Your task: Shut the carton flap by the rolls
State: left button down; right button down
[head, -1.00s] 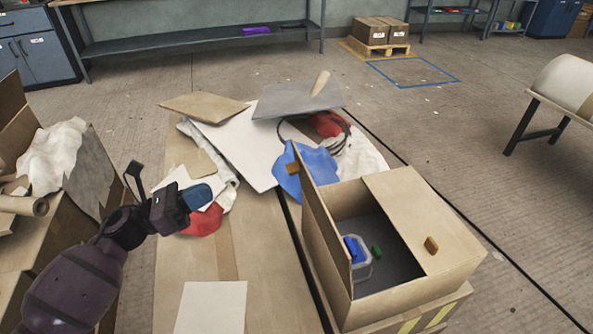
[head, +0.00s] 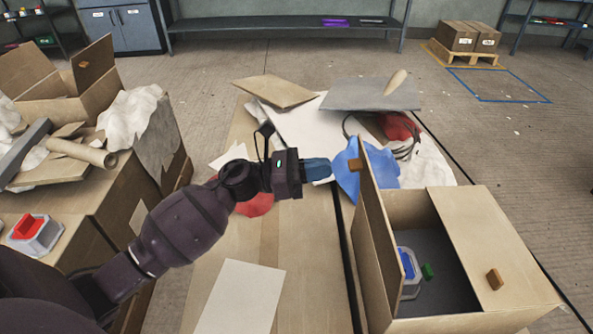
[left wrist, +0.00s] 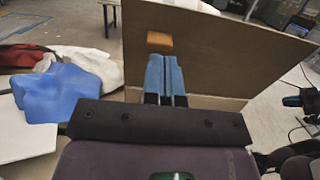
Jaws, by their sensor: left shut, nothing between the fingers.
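A carton with an upright flap (head: 92,66) bearing an orange-brown tab stands at the far left, behind the cardboard rolls (head: 82,152). A second carton (head: 450,322) at the right has a raised left flap (head: 376,240) with a tab; its right flap lies flat. My left gripper (head: 326,169) is shut and empty, its blue fingertips close to the tab of the right carton's raised flap. In the left wrist view the fingers (left wrist: 166,72) are in front of that flap (left wrist: 225,60), just below its tab; I cannot tell whether they touch. My right gripper (left wrist: 292,101) seems to show small at the right edge, its fingers unclear.
Grey and tan boards (head: 372,94), a blue cloth (head: 378,182) and red cloth lie beyond the right carton. A red-topped container (head: 34,235) sits on the left boxes. The right carton holds a blue-lidded container (head: 408,270). A white sheet (head: 240,298) lies in front.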

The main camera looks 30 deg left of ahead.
pick_arm(q)
jog(key=x, duration=0.3)
dwell(0.5)
